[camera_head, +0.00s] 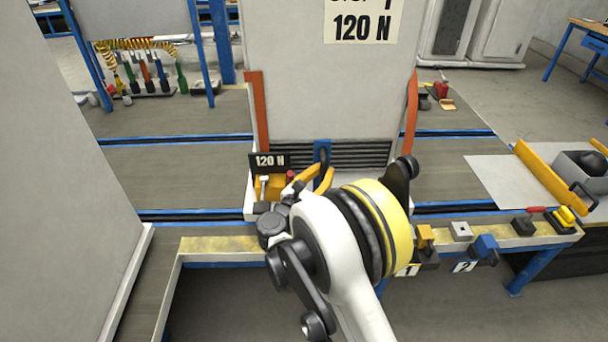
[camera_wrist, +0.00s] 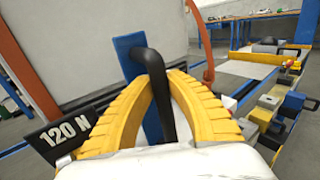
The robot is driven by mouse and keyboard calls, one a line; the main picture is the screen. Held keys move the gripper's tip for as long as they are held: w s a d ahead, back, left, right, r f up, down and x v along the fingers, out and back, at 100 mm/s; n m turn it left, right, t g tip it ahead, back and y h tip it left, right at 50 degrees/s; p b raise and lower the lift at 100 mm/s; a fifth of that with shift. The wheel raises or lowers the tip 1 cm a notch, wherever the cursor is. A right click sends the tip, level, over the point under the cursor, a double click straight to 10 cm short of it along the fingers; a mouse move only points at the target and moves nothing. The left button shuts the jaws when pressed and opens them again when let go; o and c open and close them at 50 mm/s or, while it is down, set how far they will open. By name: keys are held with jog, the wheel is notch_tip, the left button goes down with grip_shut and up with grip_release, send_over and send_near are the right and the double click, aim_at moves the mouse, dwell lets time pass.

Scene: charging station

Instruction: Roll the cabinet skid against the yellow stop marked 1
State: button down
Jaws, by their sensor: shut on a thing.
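The cabinet skid carries a tall grey cabinet (camera_head: 330,85) between orange corner posts (camera_head: 257,110), with a "120 N" sign on its front. A black upright handle (camera_wrist: 152,62) stands on a blue plate at the skid's near side. My gripper (camera_head: 320,174) has its yellow ribbed fingers closed around this handle, as the wrist view shows (camera_wrist: 162,92). The yellow stop (camera_head: 425,236) sits on the near rail, right of my wrist, above the label 1 (camera_head: 407,270). My arm hides part of the skid's near edge and the rail beside the stop.
A blue stop (camera_head: 485,246) above label 2 sits farther right on the rail. Another large grey cabinet (camera_head: 60,200) stands at the left. A yellow bar (camera_head: 553,177) and a dark block lie on the right panel. The blue-edged tracks right of the skid look clear.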

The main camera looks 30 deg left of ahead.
jog(key=w+d, duration=0.1)
jog(key=d, duration=0.2)
jog(key=w+d, duration=0.1)
jog(key=d, duration=0.1)
jog(key=shift+w, duration=0.35)
jog(key=shift+d, duration=0.15)
jog(key=c, duration=1.8)
grip_release()
jog(key=shift+c, duration=0.2)
jog(key=o, duration=0.5)
jog(key=shift+w+d, duration=0.1)
jog(key=shift+d, duration=0.1)
jog(key=shift+o, duration=0.2)
jog(key=shift+a, duration=0.15)
jog(key=s, duration=1.2)
jog(key=shift+a, duration=0.45)
